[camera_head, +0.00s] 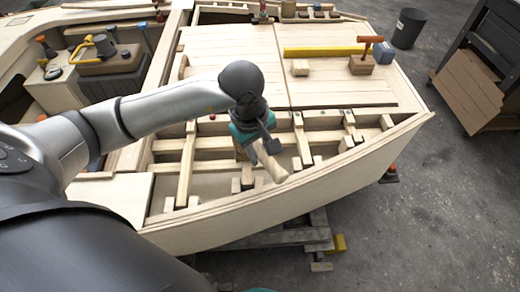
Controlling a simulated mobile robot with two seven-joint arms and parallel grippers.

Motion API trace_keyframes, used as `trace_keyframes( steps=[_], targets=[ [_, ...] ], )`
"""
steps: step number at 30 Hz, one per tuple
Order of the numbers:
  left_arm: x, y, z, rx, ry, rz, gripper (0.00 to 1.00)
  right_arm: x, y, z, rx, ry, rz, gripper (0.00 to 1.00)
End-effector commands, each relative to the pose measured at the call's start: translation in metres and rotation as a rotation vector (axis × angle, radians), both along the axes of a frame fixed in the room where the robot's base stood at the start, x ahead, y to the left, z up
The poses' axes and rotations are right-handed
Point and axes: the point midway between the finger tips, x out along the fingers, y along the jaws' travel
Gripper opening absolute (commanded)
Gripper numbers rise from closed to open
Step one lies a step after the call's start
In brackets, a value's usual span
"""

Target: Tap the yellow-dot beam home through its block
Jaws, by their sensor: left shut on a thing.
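My left gripper (262,146) reaches over the open framed part of the plywood hull (290,203). It is shut on a pale wooden tool (270,166), which looks like a mallet and tilts down to the right, over the framing near the hull's side. Several pale beams and blocks lie below, including a beam (302,141) right of the gripper and a beam (186,166) left of it. I cannot make out a yellow dot, so I cannot tell which beam is meant. The gripper and tool hide part of the framing. My right gripper is not in view.
A dark bin (408,28) stands on the floor. A yellow clamp or drill (100,45) is at left.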

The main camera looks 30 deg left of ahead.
Motion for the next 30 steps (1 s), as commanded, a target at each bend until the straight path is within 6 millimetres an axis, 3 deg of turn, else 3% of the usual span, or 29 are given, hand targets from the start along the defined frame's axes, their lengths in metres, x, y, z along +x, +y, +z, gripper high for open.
trace_keyframes(
  steps=[2,17,30],
  targets=[
    [0.001,0.001,-0.015,0.001,-0.003,0.0,0.0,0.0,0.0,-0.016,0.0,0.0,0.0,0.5],
    [0.001,0.001,0.04,0.002,-0.005,0.001,0.0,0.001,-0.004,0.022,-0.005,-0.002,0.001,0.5],
    [0.001,0.0,0.038,0.001,-0.003,0.0,0.0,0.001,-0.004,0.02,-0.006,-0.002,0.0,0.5]
  ],
)
